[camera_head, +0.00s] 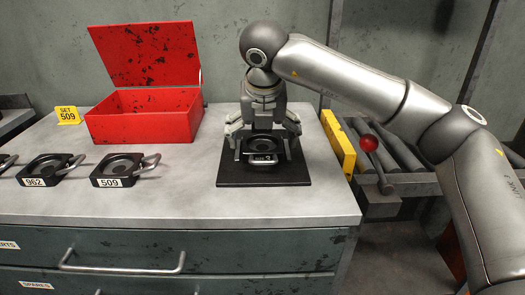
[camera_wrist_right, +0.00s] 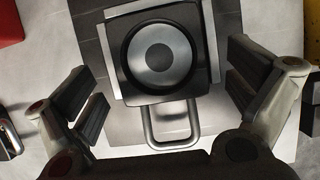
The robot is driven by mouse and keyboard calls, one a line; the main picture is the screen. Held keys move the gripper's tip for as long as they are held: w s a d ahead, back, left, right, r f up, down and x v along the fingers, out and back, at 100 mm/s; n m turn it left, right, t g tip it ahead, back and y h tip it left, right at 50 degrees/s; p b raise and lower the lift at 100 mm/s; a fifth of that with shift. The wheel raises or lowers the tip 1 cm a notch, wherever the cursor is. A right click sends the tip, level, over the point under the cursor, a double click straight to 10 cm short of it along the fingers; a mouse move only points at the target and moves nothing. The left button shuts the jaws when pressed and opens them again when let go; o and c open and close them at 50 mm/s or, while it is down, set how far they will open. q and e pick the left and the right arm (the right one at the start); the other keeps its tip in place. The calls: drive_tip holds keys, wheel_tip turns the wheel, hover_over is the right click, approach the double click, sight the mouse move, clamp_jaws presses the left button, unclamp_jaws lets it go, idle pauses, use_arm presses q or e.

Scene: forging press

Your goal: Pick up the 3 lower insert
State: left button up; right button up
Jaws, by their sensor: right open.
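A dark square insert with a round recess (camera_head: 268,148) sits on the black mat (camera_head: 235,177) at the counter's right side. Its loop handle faces the front, and the label at its front is too small to read. My right gripper (camera_head: 264,138) points down over it, fingers open on either side. In the right wrist view the insert (camera_wrist_right: 160,55) lies between the open fingers, apart from both. Its handle (camera_wrist_right: 172,142) points toward the palm. Insert 509 (camera_head: 118,168) and insert 962 (camera_head: 45,168) lie to the left, with another cut off at the edge (camera_head: 5,162). My left gripper is out of view.
A yellow block (camera_head: 338,142) and a red-knobbed lever (camera_head: 369,143) are to the right. The counter's front strip is clear.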

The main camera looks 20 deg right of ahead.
drive_tip(key=shift+x, duration=0.9)
drive_tip(key=shift+w, duration=0.1)
drive_tip(key=shift+r, duration=0.1)
drive_tip(key=shift+c, duration=0.3)
drive_tip(key=c, duration=1.9)
drive_tip(key=shift+w+r, duration=0.1)
drive_tip(key=shift+r, duration=0.05)
drive_tip(key=shift+c, duration=0.4)
drive_tip(key=shift+r, duration=0.1)
